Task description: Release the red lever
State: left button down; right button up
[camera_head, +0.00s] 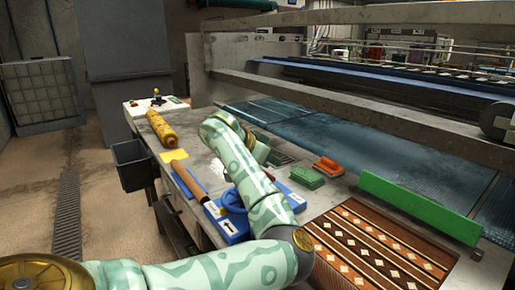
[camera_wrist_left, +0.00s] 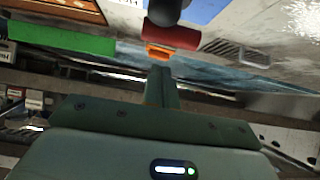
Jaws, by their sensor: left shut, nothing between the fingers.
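A red bar-shaped part (camera_wrist_left: 173,38) with a dark grey rounded piece on it shows at the top of the left wrist view. It looks like the red lever, but I cannot be sure. In the head view I cannot pick it out; my left arm covers that part of the table. My left gripper (camera_wrist_left: 160,82) is shut and empty, its fingers pointing toward the red part. An orange piece (camera_wrist_left: 158,52) shows between the fingers and the red part; I cannot tell whether they touch. My right gripper is not in view.
A worktable carries a yellow roller (camera_head: 161,130), a blue tray (camera_head: 233,226), a green brush (camera_head: 307,178) and an orange brush (camera_head: 329,166). A patterned rug (camera_head: 375,245) and a green bar (camera_head: 420,208) lie at the right. Metal machine rails (camera_head: 370,100) run behind.

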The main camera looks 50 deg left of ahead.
pick_arm(q)
notch_tip(320, 180, up, 2)
jog(key=shift+s+r+p, duration=0.15)
jog(key=shift+p, duration=0.9)
jog(key=s+f+p+v, duration=0.1)
jog(key=p+v, duration=0.3)
jog(key=v, duration=0.4)
jog(key=shift+f, duration=0.2)
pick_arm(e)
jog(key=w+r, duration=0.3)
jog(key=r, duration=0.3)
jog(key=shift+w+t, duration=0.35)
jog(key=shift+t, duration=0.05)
pick_arm(q)
jog(key=shift+w+a, duration=0.1)
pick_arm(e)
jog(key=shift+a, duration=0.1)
